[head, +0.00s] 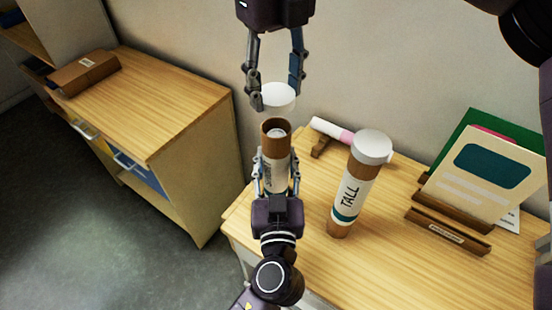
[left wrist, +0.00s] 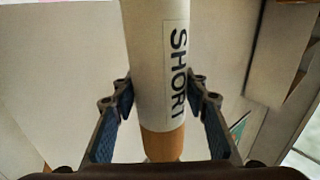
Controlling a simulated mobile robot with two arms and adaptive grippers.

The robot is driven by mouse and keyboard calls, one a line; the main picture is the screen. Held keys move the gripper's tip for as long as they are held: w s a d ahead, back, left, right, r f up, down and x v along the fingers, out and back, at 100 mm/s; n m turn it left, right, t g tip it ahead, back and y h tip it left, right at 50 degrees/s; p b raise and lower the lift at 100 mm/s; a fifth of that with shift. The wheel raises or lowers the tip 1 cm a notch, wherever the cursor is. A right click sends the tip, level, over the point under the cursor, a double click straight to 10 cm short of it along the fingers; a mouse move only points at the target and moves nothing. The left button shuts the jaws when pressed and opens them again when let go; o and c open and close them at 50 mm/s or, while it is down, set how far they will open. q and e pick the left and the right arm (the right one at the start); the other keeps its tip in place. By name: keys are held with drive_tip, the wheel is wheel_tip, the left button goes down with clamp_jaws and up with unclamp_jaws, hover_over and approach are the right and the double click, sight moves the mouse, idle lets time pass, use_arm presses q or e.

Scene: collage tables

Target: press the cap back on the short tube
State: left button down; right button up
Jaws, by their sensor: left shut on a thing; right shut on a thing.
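The short tube (head: 275,148) is brown and white and stands about upright with its brown mouth open at the top. Something pale shows inside the mouth. My left gripper (head: 276,173) is shut around its lower part from below. The left wrist view shows the tube (left wrist: 155,60) with its SHORT label between the two fingers. The white cap (head: 279,96) is in my right gripper (head: 274,92), which comes down from the top of the head view and is shut on it. The cap is just above the tube's mouth, with a small gap in the picture.
A capped tube marked TALL (head: 352,185) stands on the wooden table (head: 410,275), right of the short tube. A pink and white tube (head: 333,130) lies on a wooden rest behind. Cards (head: 483,180) stand in a holder at right. A wooden cabinet (head: 165,95) is at left.

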drive_tip(key=shift+f, duration=2.3)
drive_tip(key=shift+f, duration=0.1)
drive_tip(key=shift+f, duration=0.75)
drive_tip(key=shift+f, duration=0.7)
drive_tip(key=o, duration=0.9)
drive_tip(key=shift+r, duration=0.1)
